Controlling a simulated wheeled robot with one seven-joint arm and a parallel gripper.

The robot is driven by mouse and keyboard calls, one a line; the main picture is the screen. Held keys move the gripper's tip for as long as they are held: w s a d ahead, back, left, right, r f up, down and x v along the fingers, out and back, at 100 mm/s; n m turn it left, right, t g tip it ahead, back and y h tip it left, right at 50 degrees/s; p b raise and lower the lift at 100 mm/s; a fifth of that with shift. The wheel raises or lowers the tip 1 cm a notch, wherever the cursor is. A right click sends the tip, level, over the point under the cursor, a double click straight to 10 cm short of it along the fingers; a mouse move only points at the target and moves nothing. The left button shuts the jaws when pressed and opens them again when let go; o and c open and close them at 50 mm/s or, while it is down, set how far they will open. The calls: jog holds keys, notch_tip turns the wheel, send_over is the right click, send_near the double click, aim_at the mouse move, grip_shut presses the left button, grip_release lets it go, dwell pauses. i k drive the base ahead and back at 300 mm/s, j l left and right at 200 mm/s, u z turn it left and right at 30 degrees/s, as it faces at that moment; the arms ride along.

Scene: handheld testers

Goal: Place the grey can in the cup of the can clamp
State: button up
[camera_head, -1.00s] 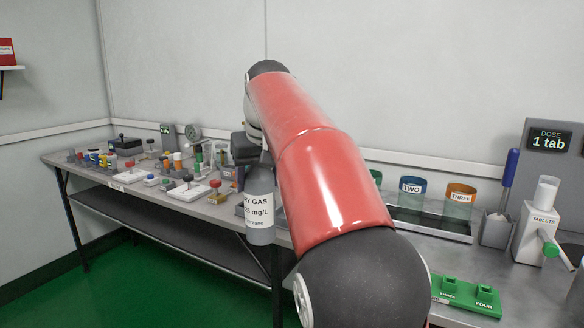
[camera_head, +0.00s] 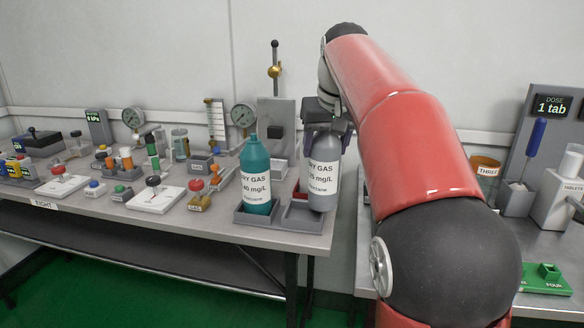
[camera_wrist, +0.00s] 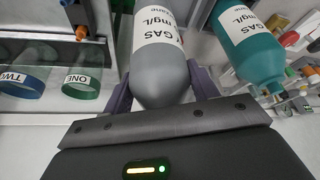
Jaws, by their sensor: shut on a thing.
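The grey can (camera_head: 323,178), labelled DRY GAS, hangs upright in my gripper (camera_head: 327,132), which is shut on its upper part. The can also shows in the wrist view (camera_wrist: 162,70) between the purple fingers (camera_wrist: 162,90). Its lower end is at the right part of a grey tray (camera_head: 262,220) at the table's front right corner; I cannot tell whether it touches the tray. A grey upright stand (camera_head: 277,128) with a brass ball and black-tipped rod stands behind; it may be the can clamp, but its cup is not clearly visible.
A teal can (camera_head: 256,172) stands close left of the grey can, in the tray's left compartment. Gauges, buttons and small fixtures crowd the table to the left. A gap separates this table from the right bench (camera_head: 545,240).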

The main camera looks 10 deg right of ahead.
aim_at(272, 173)
jog(key=i+j+z, duration=0.1)
jog(key=j+z, duration=0.5)
jog(key=i+j+z, duration=0.25)
jog(key=i+j, duration=0.15)
jog(key=j, duration=0.4)
jog(key=i+j+u, duration=0.1)
jog(key=j, duration=0.35)
jog(key=i, duration=0.05)
